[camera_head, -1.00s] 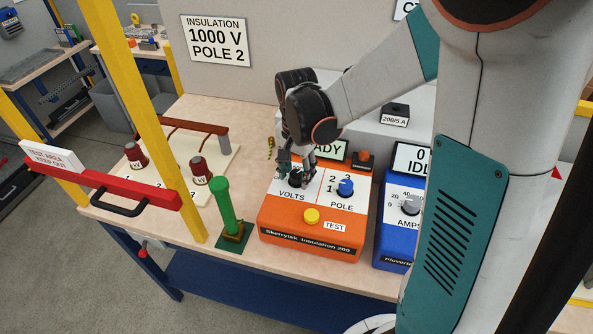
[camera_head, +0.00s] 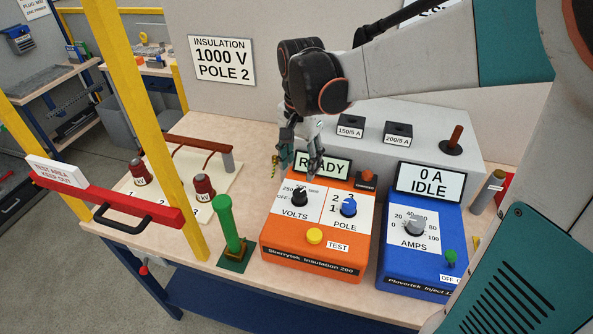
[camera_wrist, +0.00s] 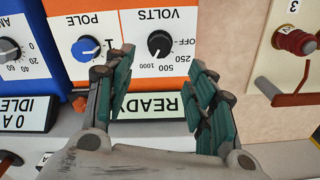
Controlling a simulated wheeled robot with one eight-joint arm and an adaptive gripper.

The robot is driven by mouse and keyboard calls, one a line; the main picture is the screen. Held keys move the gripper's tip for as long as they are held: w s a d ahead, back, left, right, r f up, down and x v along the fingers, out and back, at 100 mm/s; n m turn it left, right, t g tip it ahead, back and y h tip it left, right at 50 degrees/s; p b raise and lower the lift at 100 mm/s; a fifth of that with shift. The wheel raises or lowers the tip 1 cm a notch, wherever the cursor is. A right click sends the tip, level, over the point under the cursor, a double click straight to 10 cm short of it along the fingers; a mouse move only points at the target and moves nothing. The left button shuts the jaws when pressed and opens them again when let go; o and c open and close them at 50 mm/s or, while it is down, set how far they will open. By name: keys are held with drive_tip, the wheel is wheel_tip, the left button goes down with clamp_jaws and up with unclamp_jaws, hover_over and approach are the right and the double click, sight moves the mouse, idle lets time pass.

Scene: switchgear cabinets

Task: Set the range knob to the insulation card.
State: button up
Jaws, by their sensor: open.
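The insulation card (camera_head: 221,60) on the back panel reads "INSULATION 1000 V POLE 2". The orange tester (camera_head: 312,262) has a black VOLTS range knob (camera_head: 299,197), which also shows in the wrist view (camera_wrist: 159,43). Its scale reads OFF, 250, 500, 1000; its small pale mark seems to face the 500–1000 side, but I cannot tell which exactly. The blue POLE knob (camera_head: 348,207) sits beside it. My gripper (camera_head: 301,168) is open and empty, clear of the knob, over the READY display (camera_head: 323,166). In the wrist view its fingers (camera_wrist: 158,85) are spread apart.
A yellow TEST button (camera_head: 314,236) is on the tester's front. The blue AMPS unit (camera_head: 410,285) stands to the right, a green post (camera_head: 227,222) to the left. A red barrier bar (camera_head: 107,204) and yellow posts stand at the left front. A grey box (camera_head: 370,120) stands behind.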

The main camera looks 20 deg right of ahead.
drive_tip(key=shift+r, duration=0.95)
drive_tip(key=s+f+n+t+b, duration=0.1)
drive_tip(key=s+n+t+b, duration=0.2)
drive_tip(key=s+n, duration=0.2)
drive_tip(key=s+f+n+t+b, duration=0.2)
drive_tip(key=s+n+t, duration=0.2)
drive_tip(key=s, duration=0.6)
drive_tip(key=shift+a+f+n+b, duration=0.25)
drive_tip(key=shift+n+b, duration=0.15)
drive_tip(key=shift+n, duration=0.3)
idle(0.4)
